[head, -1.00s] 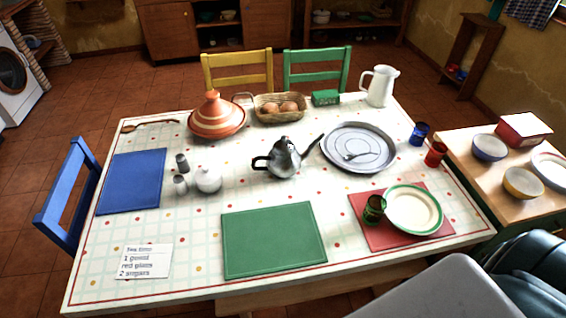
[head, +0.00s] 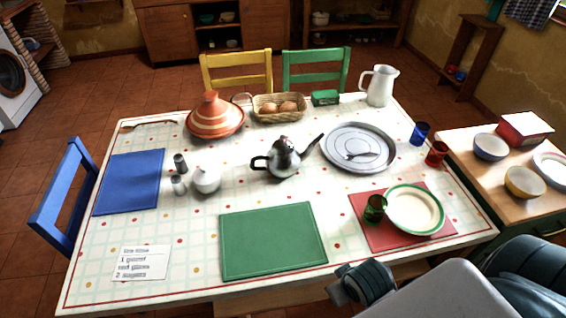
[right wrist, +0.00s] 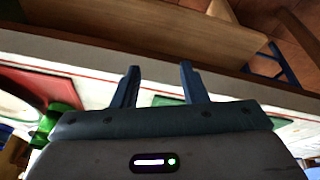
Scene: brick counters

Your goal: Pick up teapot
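The silver teapot (head: 284,160) stands upright near the middle of the table, with its dark handle to the left and its long dark spout pointing up right. It is not visible in the right wrist view. My right gripper (right wrist: 160,68) is open, with its two blue fingers apart and nothing between them. It is near the table's front edge, far from the teapot. Part of my right arm shows at the lower right of the head view. My left gripper is not in view.
A green placemat (head: 272,241) lies in front of the teapot. A round grey tray (head: 375,135) is at its right; a white sugar bowl (head: 206,180) and shakers are at its left. A green glass (head: 375,208) and a plate (head: 414,209) sit on the red mat (head: 370,235).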

